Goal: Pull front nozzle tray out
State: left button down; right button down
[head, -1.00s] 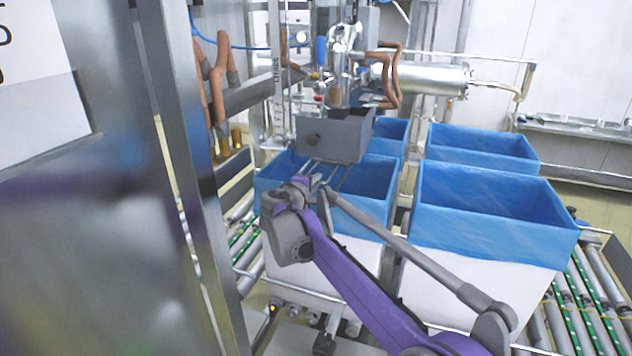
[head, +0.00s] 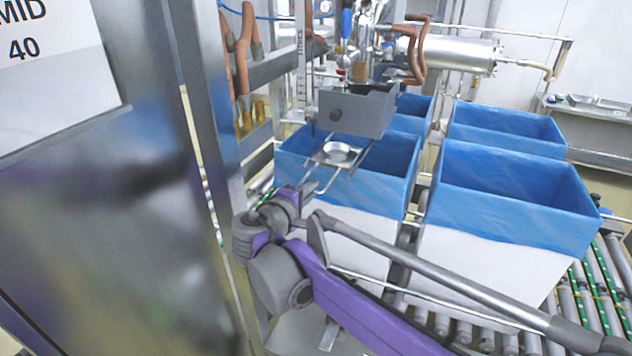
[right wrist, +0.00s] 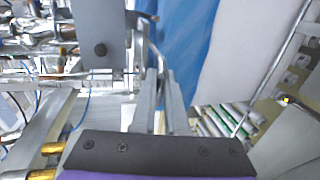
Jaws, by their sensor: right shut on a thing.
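The front nozzle tray (head: 338,153) is a small metal tray with a round dish, carried on two thin rails. In the head view it sticks out below the grey nozzle box (head: 356,110), over the near left blue-lined box. My right gripper (head: 304,194) is at the near end of the tray's frame and is shut on it; the exact grip is small and partly hidden. In the right wrist view the two fingers (right wrist: 161,100) are close together, with the grey nozzle box (right wrist: 100,42) beyond them. My left gripper is not in view.
White boxes with blue liners stand below; the near right one (head: 500,255) is beside my right arm. A steel post (head: 205,80) and a blurred metal panel (head: 90,230) are close on the left. Roller conveyors (head: 600,290) run beneath the boxes.

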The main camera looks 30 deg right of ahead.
jog(key=shift+a, duration=0.1)
jog(key=c, duration=1.2)
grip_release()
jog(key=shift+s, duration=0.1)
jog(key=shift+c, duration=0.2)
jog(key=v, duration=1.1)
jog(key=shift+b, duration=0.35)
jog(key=s+d+f+m+g+y, duration=0.2)
jog(key=s+d+f+y, duration=0.1)
jog(key=s+f, duration=0.4)
jog(key=s+d+f+m+g+y, duration=0.2)
jog(key=s+f+y, duration=0.15)
jog(key=f, duration=0.55)
jog(key=s+a+f+m+y, duration=0.4)
jog(key=s+f, duration=0.4)
jog(key=f, duration=0.2)
jog(key=shift+s+a+f+y, duration=0.15)
jog(key=shift+s+a+y, duration=0.2)
jog(key=shift+y, duration=0.3)
